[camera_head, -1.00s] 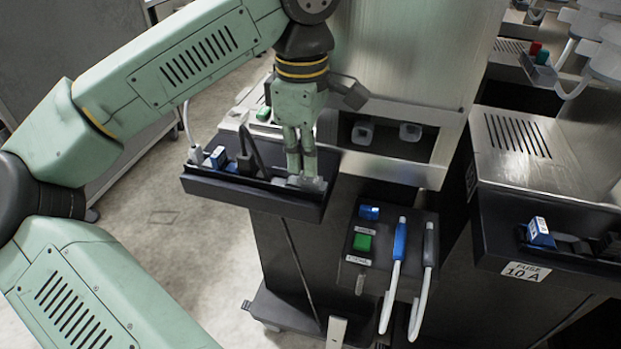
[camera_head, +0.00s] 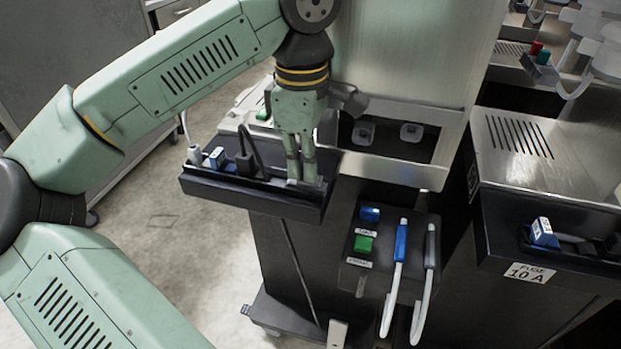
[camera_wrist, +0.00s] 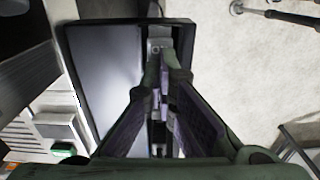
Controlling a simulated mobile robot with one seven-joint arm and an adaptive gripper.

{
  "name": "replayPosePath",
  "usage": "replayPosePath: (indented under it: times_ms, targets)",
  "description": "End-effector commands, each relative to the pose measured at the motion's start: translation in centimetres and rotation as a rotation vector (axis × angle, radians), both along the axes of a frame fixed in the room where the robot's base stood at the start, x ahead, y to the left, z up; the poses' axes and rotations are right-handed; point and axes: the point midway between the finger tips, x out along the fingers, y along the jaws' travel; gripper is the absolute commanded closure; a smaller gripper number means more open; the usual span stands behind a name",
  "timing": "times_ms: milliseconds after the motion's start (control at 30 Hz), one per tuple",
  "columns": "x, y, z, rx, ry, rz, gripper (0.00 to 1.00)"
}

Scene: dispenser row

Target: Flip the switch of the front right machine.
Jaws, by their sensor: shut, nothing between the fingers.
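My gripper (camera_head: 301,182) is shut and empty, pointing down into the right end of the black tray (camera_head: 255,198) on the nearer machine (camera_head: 390,110). In the wrist view my gripper (camera_wrist: 163,62) has its fingertips together beside a small grey part (camera_wrist: 157,46) in the tray's slot. This may be the switch. The fingertips look very close to it; I cannot tell whether they touch it. In the head view my fingers largely cover that part, so its position is unclear.
In the same tray are a blue-and-white block (camera_head: 217,158) and a black plug (camera_head: 244,162) with a cord. Below hang a panel with a green button (camera_head: 363,243) and blue (camera_head: 401,243) and grey (camera_head: 430,245) handles. Another machine (camera_head: 530,150) stands at right, its tray labelled "FUSE 10 A".

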Motion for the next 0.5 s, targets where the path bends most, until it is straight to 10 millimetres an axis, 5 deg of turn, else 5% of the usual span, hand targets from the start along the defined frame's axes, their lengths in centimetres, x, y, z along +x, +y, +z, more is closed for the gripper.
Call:
replayPosePath:
  times_ms: [500]
  targets:
    - [0.0, 0.0, 3.6, 0.0, 0.003, -0.001, 1.0]
